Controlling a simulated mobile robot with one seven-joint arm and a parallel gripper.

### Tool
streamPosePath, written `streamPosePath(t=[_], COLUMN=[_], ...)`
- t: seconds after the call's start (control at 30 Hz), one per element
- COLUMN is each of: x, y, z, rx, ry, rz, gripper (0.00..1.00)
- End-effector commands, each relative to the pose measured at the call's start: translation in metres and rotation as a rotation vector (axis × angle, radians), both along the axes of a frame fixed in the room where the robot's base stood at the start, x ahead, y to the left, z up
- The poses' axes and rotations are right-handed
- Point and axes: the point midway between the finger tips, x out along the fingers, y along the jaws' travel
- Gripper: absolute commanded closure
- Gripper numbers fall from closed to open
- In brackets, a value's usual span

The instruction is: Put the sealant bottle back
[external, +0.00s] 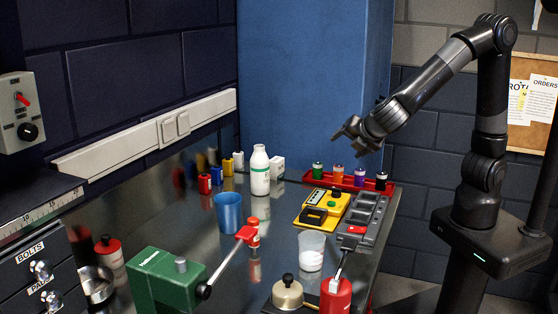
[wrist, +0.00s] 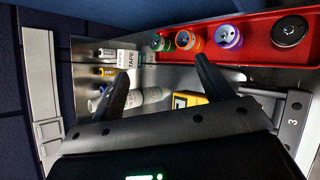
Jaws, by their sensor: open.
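A tall white bottle (external: 260,172) with a green band stands upright towards the back of the metal bench. Its label is not readable, so I cannot tell for sure that it is the sealant bottle. A white bottle also shows partly in the wrist view (wrist: 152,96), behind my left finger. My gripper (external: 347,143) is open and empty, in the air above the back of the bench, up and to the right of the white bottle. Its two spread fingers show in the wrist view (wrist: 161,66).
A red tray (external: 349,180) holds small bottles with green, orange, purple and black tops. A white tape box (external: 277,167) stands beside the white bottle. A yellow case (external: 322,208), a grey sectioned tray (external: 367,217), a blue cup (external: 229,213) and a green vise (external: 165,281) occupy the bench.

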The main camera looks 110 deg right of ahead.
Motion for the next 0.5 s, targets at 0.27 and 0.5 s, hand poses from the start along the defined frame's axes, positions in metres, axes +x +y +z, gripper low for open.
streamPosePath(t=[0.27,0.5], x=[-0.078,-0.131], y=[0.049,0.103], z=[0.016,0.027], rx=[0.381,0.713], ry=[-0.296,-0.532], rz=[-0.226,-0.410], gripper=[0.28,0.28])
